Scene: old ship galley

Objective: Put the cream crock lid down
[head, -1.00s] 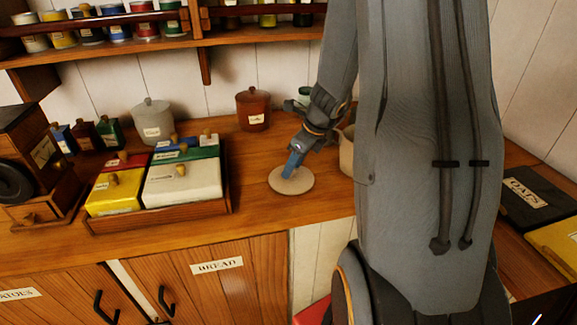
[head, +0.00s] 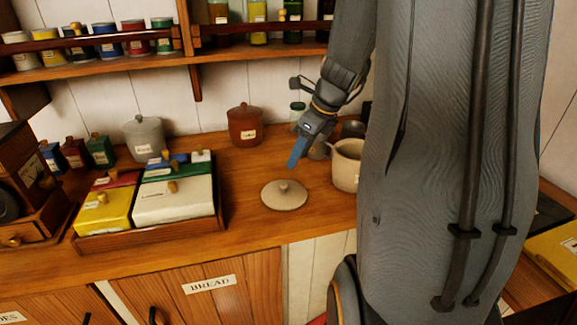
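The cream crock lid (head: 284,195) is a round, flat disc with a small knob on top. It lies flat on the wooden counter (head: 245,215), near the front edge, right of the tray of boxes. My gripper (head: 297,155) is above and slightly behind the lid, clear of its knob, with its blue fingers pointing down. I see the fingers nearly edge-on, so their gap does not show. A cream crock (head: 346,168) without a lid stands to the right of the lid, partly behind my arm.
A wooden tray (head: 150,237) of labelled boxes stands on the left. A red-brown canister (head: 245,124) and a grey canister (head: 144,138) stand at the back. Small jars line the shelf (head: 100,72) above. The counter around the lid is clear.

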